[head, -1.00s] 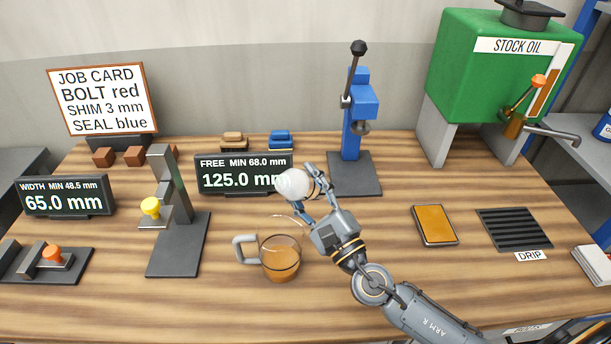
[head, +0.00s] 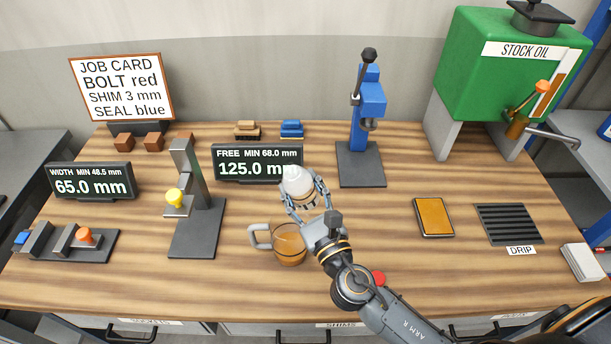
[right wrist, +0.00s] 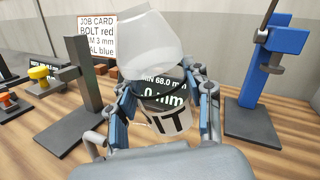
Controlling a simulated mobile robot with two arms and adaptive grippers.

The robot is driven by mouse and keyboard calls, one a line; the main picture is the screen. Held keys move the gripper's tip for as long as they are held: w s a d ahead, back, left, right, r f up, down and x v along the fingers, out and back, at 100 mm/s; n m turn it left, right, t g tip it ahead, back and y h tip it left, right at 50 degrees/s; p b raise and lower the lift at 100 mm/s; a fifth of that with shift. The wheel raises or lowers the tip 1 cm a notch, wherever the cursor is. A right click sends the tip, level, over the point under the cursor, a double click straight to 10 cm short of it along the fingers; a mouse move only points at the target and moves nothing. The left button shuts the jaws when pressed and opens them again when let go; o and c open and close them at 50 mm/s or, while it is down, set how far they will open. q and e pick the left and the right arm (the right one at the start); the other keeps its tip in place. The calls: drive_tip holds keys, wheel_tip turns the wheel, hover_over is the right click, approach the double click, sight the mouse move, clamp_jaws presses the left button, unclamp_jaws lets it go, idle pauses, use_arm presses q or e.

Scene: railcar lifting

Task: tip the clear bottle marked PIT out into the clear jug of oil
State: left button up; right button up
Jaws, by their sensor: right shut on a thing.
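My right gripper (head: 306,200) is shut on the bottle (head: 297,180), whose whitish, see-through body leans to the left. In the right wrist view the bottle (right wrist: 150,50) stands between the two fingers, with the letters "IT" showing on its white label; the rest of the label is hidden. The clear jug (head: 290,246) stands on the bench with amber oil in it and its handle to the left. The bottle is above and behind the jug in the head view, apart from it. I cannot make out anything flowing. My left gripper is not in view.
The display reading 125.0 mm (head: 258,164) is just behind the bottle. A blue press (head: 365,125) stands behind right, and a dark stand with a yellow knob (head: 190,205) left.

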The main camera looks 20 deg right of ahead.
drive_tip(key=shift+s+a+m+g+p, duration=0.25)
drive_tip(key=shift+a+m+p, duration=0.15)
drive_tip(key=shift+m+p, duration=0.25)
drive_tip(key=shift+s+a+m+g+p, duration=0.25)
drive_tip(key=shift+a+m+p, duration=0.1)
drive_tip(key=shift+m+p, duration=0.25)
drive_tip(key=shift+s+a+f+m+p, duration=0.15)
drive_tip(key=shift+a+f+m+p, duration=0.15)
drive_tip(key=shift+a+m+p, duration=0.2)
